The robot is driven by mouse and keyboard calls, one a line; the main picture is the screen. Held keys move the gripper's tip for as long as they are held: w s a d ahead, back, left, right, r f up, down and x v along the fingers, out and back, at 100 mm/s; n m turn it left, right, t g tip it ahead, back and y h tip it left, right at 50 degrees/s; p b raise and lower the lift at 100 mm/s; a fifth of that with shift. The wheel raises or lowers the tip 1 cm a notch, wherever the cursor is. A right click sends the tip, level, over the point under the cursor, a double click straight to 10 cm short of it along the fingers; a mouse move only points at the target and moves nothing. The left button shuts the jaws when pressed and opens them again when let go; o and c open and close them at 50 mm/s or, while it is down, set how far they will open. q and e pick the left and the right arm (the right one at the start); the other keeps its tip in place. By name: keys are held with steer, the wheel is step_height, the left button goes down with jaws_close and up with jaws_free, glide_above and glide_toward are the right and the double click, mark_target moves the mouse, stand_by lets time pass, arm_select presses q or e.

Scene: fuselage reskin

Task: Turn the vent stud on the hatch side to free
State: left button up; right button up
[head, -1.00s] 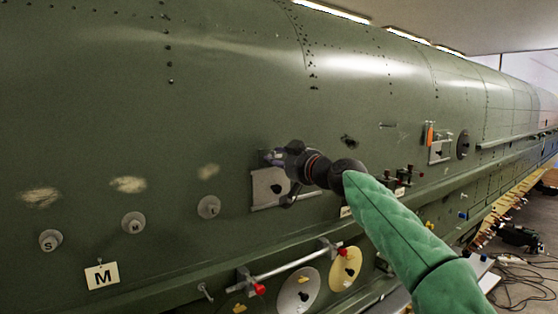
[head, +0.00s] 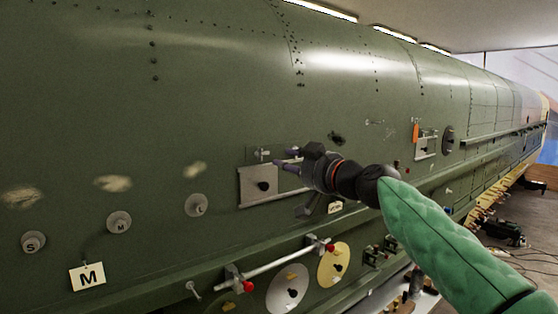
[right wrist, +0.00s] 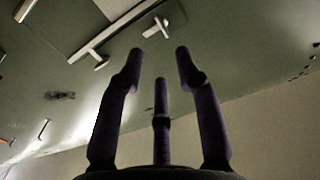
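A grey square hatch plate (head: 250,198) with a dark round knob (head: 263,186) is on the green fuselage side. A small pale stud (head: 262,154) with a crossbar stands at the plate's upper edge, and it also shows in the right wrist view (right wrist: 157,28). I take it for the vent stud; I cannot tell its turn setting. My right gripper (head: 288,164) is just right of the stud and apart from it. In the right wrist view its three dark fingers (right wrist: 160,60) are spread and empty, pointing toward the stud. My left gripper is not in view.
Below are a silver rail (head: 285,262) with red ends, a grey disc (head: 288,290) and a yellow disc (head: 334,264). Another plate (head: 426,147) with an orange strip is farther right.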

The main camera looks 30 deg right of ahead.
steer(key=shift+s+d, duration=0.1)
steer(key=shift+s, duration=1)
